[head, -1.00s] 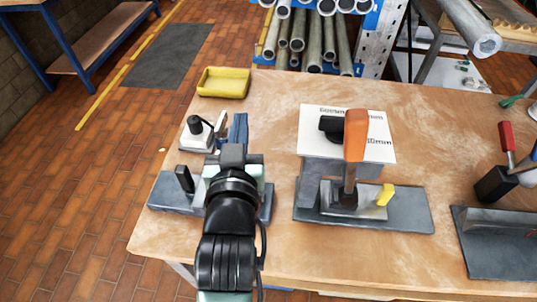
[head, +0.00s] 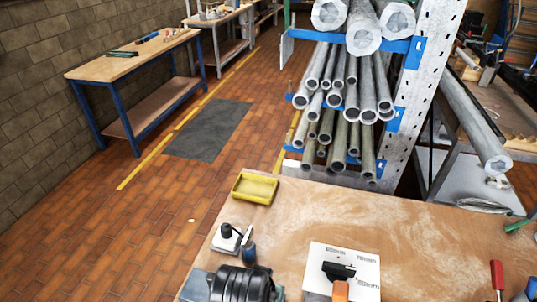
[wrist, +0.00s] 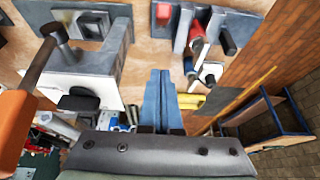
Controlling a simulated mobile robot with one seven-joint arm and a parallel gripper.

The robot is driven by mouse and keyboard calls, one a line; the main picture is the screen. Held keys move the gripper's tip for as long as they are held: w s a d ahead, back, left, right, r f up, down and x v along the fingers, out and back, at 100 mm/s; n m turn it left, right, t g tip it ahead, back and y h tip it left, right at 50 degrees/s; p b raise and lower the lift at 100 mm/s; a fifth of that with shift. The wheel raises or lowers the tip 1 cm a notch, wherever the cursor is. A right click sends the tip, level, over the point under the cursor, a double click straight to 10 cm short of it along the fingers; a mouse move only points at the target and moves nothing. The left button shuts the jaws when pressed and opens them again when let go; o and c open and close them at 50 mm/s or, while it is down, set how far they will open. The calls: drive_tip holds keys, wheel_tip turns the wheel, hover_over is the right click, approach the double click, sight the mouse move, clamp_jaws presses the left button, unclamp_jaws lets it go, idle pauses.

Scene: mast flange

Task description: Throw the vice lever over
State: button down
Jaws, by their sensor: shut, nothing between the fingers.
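An orange-handled lever (wrist: 15,125), which I take to be the vice lever, shows at the left of the wrist view. Its dark rod runs up to a grey fixture (wrist: 105,70) on the bench. In the head view only the top of the orange handle (head: 340,291) shows at the bottom edge; its base is cut off. My gripper (wrist: 162,75) has its blue fingers shut together and empty in the wrist view. It is to the right of the lever, apart from it. In the head view my black wrist covers its surroundings, and the fingertips are hard to make out.
A black knob (head: 338,270) stands by a white printed plate (head: 318,256) next to the orange handle. A red handle (head: 497,274) stands right. Bare bench (head: 420,235) lies between.

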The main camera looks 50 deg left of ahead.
drive_tip(key=f+p, duration=0.1)
drive_tip(key=f, duration=0.2)
drive_tip(key=f+p, duration=0.1)
drive_tip(key=f, duration=0.6)
drive_tip(key=shift+w+a+p, duration=0.2)
drive_tip(key=shift+w+p, duration=0.2)
drive_tip(key=shift+s+d+f, duration=0.15)
drive_tip(key=shift+s+f, duration=0.05)
drive_tip(key=shift+s, duration=0.05)
drive_tip(key=shift+f, duration=0.1)
drive_tip(key=shift+s+d+f+b, duration=0.2)
drive_tip(key=shift+s+f+b, duration=0.1)
drive_tip(key=shift+f+b, duration=0.1)
drive_tip(key=shift+s+d+f+t+y+b, duration=0.3)
drive_tip(key=shift+s+d+f+t+y, duration=0.1)
drive_tip(key=shift+s+t, duration=0.2)
drive_tip(key=shift+s+d+f, duration=0.3)
drive_tip(key=shift+s+f, duration=0.15)
drive_tip(key=shift+s, duration=0.1)
drive_tip(key=shift+s+d+f, duration=0.3)
drive_tip(key=shift+s+f, duration=0.1)
drive_tip(key=shift+s, duration=0.1)
drive_tip(key=shift+f, duration=0.1)
